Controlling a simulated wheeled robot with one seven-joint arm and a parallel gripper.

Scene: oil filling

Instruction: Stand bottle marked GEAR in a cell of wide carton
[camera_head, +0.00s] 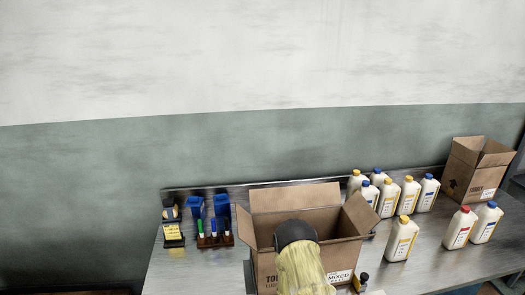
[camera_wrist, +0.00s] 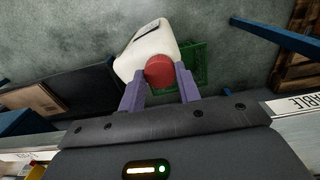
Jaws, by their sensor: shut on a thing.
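My gripper (camera_wrist: 160,78) is shut on a white bottle (camera_wrist: 146,47) by its red cap (camera_wrist: 159,71), in the wrist view. The bottle is tilted in the picture. Part of its label shows, but the word on it cannot be read. The gripper and held bottle are not visible in the head view. An open brown carton (camera_head: 266,264) with raised flaps and a "MIXED" label stands on the table at lower middle. Its cells cannot be seen, and my arm hides part of it. I cannot tell whether it is the wide carton.
Several white bottles (camera_head: 402,238) with yellow, blue or red caps stand on the metal table (camera_head: 437,262) at right. A smaller open carton (camera_head: 468,170) stands behind them. A marker rack (camera_head: 215,240) is at left. A green crate (camera_wrist: 194,56) lies beyond the held bottle.

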